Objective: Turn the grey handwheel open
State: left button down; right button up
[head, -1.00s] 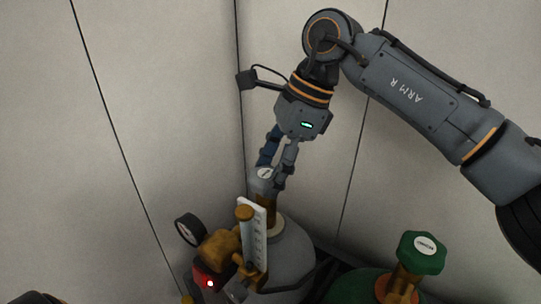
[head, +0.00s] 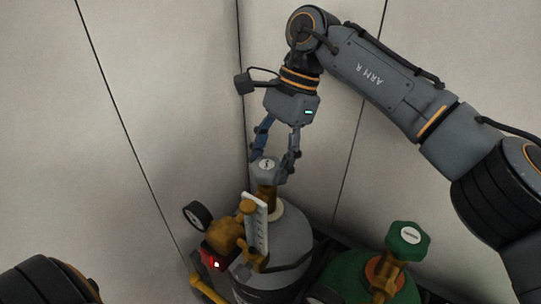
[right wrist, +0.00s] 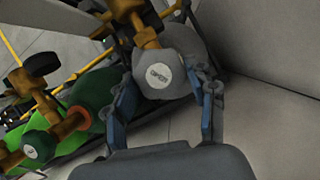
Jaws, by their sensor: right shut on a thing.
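The grey handwheel (head: 266,166) sits on top of a brass valve on the grey cylinder (head: 290,235). It has a round white label on its top. My right gripper (head: 272,168) comes down from above and is shut on the handwheel, one finger on each side. In the right wrist view the handwheel (right wrist: 160,78) lies between the blue-padded fingers (right wrist: 168,95), its label facing the camera. My left gripper is not in view.
A regulator with a black gauge (head: 197,216), a white flow tube (head: 256,222) and a red part (head: 214,258) stands close by the valve. A green handwheel (head: 403,239) tops a green cylinder to the right. Pale wall panels (head: 170,90) close in behind.

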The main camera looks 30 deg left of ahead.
jog(key=o, duration=1.2)
